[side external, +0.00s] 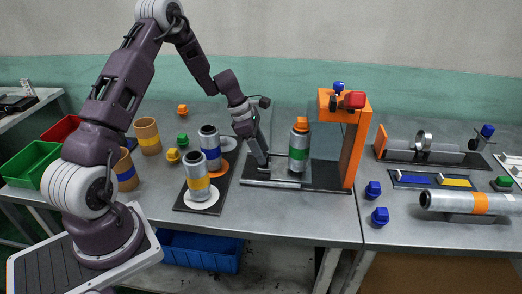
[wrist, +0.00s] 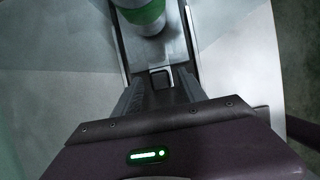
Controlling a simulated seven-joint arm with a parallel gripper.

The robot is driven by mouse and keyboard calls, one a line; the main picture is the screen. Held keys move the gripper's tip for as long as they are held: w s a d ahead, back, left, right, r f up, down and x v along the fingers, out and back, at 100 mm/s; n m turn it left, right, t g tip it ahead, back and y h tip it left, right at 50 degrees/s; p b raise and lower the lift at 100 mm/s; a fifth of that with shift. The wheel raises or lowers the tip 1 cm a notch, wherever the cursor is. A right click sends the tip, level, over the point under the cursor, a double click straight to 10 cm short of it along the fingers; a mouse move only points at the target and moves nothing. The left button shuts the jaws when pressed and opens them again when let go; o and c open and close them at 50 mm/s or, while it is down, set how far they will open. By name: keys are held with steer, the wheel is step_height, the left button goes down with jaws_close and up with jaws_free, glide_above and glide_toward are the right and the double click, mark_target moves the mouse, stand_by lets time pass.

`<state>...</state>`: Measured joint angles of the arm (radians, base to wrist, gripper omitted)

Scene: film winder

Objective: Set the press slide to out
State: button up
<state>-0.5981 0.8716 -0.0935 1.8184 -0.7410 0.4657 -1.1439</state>
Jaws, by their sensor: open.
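The orange press (side external: 353,150) stands on a dark base in the middle of the table. Its pale slide plate (side external: 272,177) lies on the left part of the base, clear of the overhead head. A metal canister (side external: 298,155) with a green band and orange cap stands upright on the slide; its lower part shows in the wrist view (wrist: 142,14). My gripper (side external: 262,163) is low at the slide's left end. In the wrist view, its open fingers (wrist: 160,82) are on either side of a small dark handle (wrist: 160,74) at the slide's end. Whether they touch it is unclear.
Two canisters, yellow-banded (side external: 198,185) and blue-banded (side external: 210,145), stand on a dark tray left of my gripper. Blue caps (side external: 380,216) and a lying orange-banded cylinder (side external: 470,202) are at the right. The table front below the press is clear.

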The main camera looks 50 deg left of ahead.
steer(key=shift+f, duration=0.15)
jaws_close()
stand_by(1.4)
